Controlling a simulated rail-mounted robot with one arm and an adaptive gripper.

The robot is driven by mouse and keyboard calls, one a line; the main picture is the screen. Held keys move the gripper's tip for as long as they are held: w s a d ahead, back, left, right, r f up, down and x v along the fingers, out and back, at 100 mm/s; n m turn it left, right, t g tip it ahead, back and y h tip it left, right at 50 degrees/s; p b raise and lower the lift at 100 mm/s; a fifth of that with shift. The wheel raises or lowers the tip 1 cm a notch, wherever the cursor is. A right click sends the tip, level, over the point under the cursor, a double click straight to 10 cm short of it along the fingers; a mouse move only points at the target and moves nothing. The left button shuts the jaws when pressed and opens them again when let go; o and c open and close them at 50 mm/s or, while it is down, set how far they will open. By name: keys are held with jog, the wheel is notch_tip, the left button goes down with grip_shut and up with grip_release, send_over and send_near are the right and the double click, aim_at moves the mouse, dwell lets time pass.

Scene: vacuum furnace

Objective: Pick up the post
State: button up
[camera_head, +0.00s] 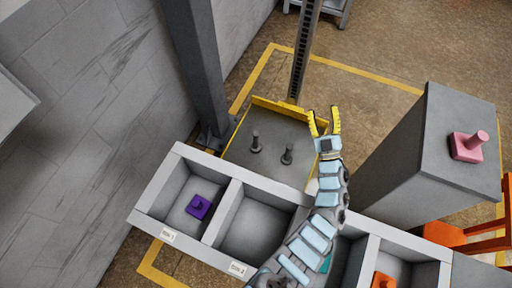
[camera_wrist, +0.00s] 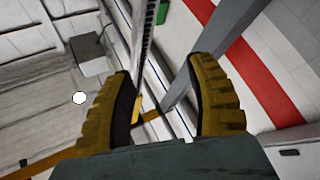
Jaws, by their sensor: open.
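My gripper (camera_head: 324,116) has yellow fingers spread apart with nothing between them. It is above the far right corner of a grey platform with a yellow edge. Two dark grey upright posts stand on that platform, a left one (camera_head: 256,142) and a right one (camera_head: 287,154), both left of my gripper. A pink piece (camera_head: 468,145) with a square base and a round post sits on the grey pedestal (camera_head: 425,120) to the right. Which of these is the task's post I cannot tell. In the wrist view my open gripper (camera_wrist: 160,68) shows no post between its fingers.
A row of grey bins (camera_head: 155,187) runs in front of the platform. A purple piece (camera_head: 199,207) lies in the left bin, an orange piece (camera_head: 382,281) in a right one. A teal piece (camera_head: 326,263) is partly hidden by my arm. A dark column (camera_head: 192,65) stands behind left.

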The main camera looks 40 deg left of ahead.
jog(key=w+a+f+g+b, duration=0.3)
jog(key=a+f+b, duration=0.1)
jog(key=f, duration=0.3)
jog(key=n+g+h+b, duration=0.2)
jog(key=g+h+b, duration=0.4)
jog(key=g+b, duration=0.9)
send_near(256, 136)
jog(key=a+f+t+b, duration=0.1)
jog(key=b, duration=0.1)
jog(key=s+a+f+t+b, duration=0.1)
jog(key=a+b, duration=0.1)
jog(key=a+f+t+b, duration=0.1)
jog(key=a+b, duration=0.1)
jog(key=shift+s+a+f, duration=0.1)
jog(key=shift+s+f, duration=0.1)
jog(key=shift+s, duration=0.2)
jog(key=b+x, duration=0.3)
jog(key=x, duration=0.2)
jog(key=shift+w+a+f, duration=0.1)
jog(key=shift+f, duration=0.05)
